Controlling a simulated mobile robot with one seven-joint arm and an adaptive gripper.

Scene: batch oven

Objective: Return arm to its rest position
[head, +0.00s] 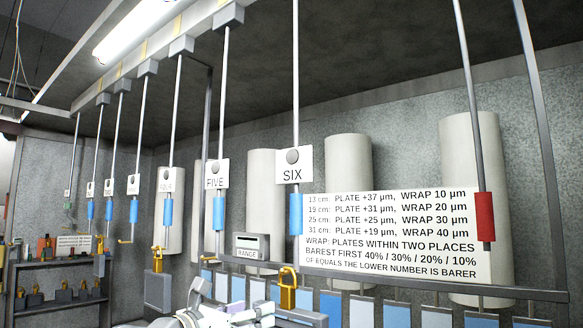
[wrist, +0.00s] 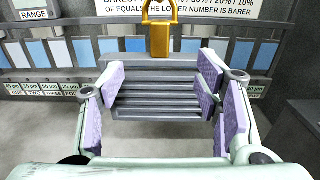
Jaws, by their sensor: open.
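My gripper (wrist: 160,88) is open in the wrist view, its purple pads spread wide on the left and right. A grey ribbed block (wrist: 155,100) shows between the pads, with a gold hook (wrist: 160,35) above it. The pads stand apart from the block's sides, and its depth relative to the fingertips is hard to tell. In the head view, my gripper (head: 225,314) is at the bottom edge, partly cut off, left of and below the gold hook (head: 288,290). The rest of my arm is out of view.
Rods with blue sleeves hang from an overhead rail; one sleeve (head: 485,218) is red. Another grey block (head: 158,290) hangs from a gold hook at left. A printed sign (head: 400,235) and coloured plates (head: 397,312) line the back. Shelves (head: 62,300) stand far left.

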